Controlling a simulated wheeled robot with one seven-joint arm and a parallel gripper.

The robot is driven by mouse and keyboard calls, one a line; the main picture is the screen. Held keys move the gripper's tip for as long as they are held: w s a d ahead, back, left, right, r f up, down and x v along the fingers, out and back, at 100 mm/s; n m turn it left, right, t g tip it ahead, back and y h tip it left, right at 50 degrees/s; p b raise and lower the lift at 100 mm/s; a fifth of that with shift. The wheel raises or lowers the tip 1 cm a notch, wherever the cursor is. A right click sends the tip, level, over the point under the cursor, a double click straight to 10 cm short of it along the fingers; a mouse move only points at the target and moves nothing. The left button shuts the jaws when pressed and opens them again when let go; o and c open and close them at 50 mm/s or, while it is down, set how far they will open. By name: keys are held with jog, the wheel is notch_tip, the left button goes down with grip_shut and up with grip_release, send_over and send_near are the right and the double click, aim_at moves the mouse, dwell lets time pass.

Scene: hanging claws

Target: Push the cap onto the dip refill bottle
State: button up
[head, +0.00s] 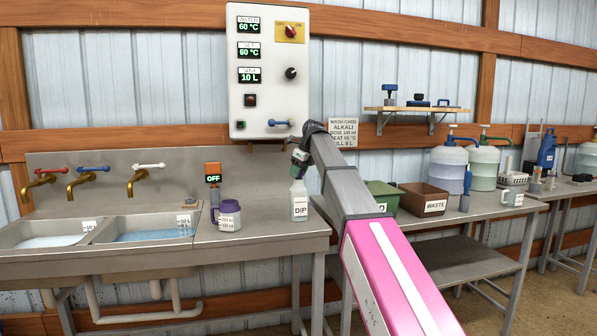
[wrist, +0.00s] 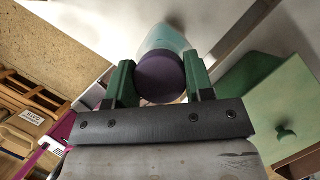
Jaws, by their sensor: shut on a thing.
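The dip refill bottle (head: 299,207) is pale and translucent with a DIP label. It stands upright near the right end of the steel sink counter. In the wrist view its pale body (wrist: 165,38) shows beyond the cap. The purple round cap (wrist: 160,78) sits between the two green fingers of my gripper (wrist: 160,80). My gripper is shut on it.
A purple measuring jug (head: 229,216) stands left of the bottle, with two sink basins (head: 150,228) beyond it. A control box (head: 268,80) hangs above. Right of my arm are a green bin (head: 382,195) and a brown WASTE bin (head: 425,200).

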jog(key=shift+f, duration=0.75)
jog(key=o, duration=1)
jog(key=shift+r, duration=0.15)
jog(key=shift+r, duration=2.9)
